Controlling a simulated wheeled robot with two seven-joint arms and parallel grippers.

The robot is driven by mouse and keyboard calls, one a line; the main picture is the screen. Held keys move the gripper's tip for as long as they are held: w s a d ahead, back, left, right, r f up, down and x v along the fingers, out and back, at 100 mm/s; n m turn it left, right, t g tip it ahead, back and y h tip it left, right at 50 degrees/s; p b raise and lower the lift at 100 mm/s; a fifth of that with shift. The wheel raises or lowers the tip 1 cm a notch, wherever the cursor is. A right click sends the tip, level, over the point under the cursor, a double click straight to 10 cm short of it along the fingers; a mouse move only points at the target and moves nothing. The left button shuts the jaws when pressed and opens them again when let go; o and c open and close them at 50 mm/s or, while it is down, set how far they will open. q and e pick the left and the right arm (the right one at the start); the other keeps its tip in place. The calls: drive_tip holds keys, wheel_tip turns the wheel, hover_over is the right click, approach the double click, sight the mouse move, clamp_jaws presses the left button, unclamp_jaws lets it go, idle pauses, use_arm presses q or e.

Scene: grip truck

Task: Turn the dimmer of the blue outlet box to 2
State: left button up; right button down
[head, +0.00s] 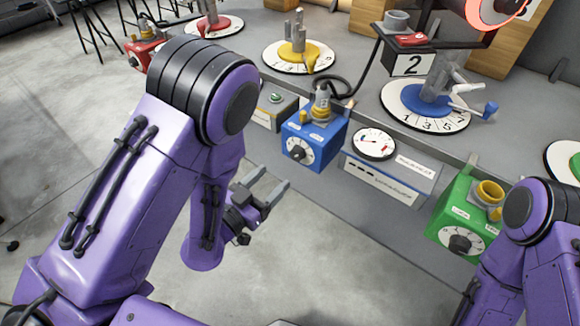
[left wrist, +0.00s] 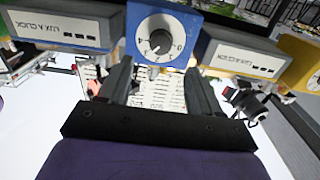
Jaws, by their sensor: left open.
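The blue outlet box (head: 313,138) is fixed at the front edge of the grey bench, in the middle of the head view. Its front carries a white dial with a dark dimmer knob (head: 297,155). In the left wrist view the blue box (left wrist: 188,22) is at the top centre, with the dark knob (left wrist: 160,41) on its numbered dial. My left gripper (head: 270,192) is open and empty, in front of and below the blue box, apart from the knob. In the left wrist view its two fingers (left wrist: 161,75) stand apart below the dial. My right gripper is out of view.
A green box (head: 463,220) with a similar dial is at the right, near my right arm. A red box (head: 143,50) is at the far left. The floor before the bench is clear.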

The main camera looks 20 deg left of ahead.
sight(294, 157)
use_arm(q)
drive_tip(key=p+x, duration=0.3)
drive_tip(key=x, duration=0.4)
drive_tip(key=shift+w, duration=0.15)
drive_tip(key=shift+w+d+f, duration=0.15)
drive_tip(key=shift+w+d, duration=0.05)
drive_tip(key=shift+w, duration=0.4)
drive_tip(key=c, duration=1)
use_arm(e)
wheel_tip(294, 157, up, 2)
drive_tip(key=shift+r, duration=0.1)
